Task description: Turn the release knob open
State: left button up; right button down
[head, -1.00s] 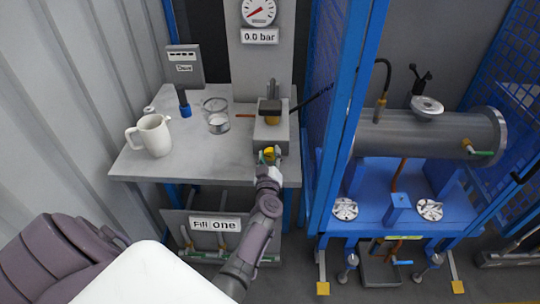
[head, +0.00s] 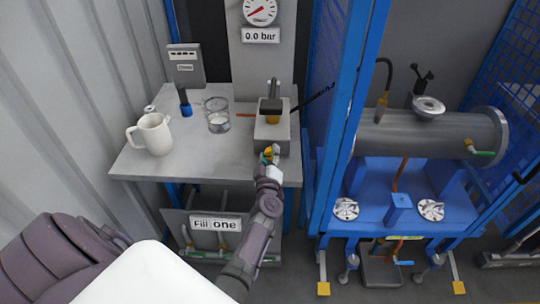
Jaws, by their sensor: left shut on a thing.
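The release knob (head: 266,154) is a small yellow piece on the front of a grey block (head: 271,133) at the front right of the bench. My left gripper (head: 270,158) is at the knob, shut on it, and partly hides it. My left arm reaches up to it from below. The knob's exact turn angle is too small to tell. A gauge (head: 260,10) above the block carries a label (head: 260,36) reading 0.0 bar. My right gripper is not in view.
A blue cage post (head: 345,120) rises close on the right. A flanged grey shell (head: 430,133) lies beyond it on a blue stand.

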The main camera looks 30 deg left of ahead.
pick_arm(q)
jog(key=shift+f, duration=0.1)
jog(key=o, duration=1.1)
jog(key=shift+o, duration=0.2)
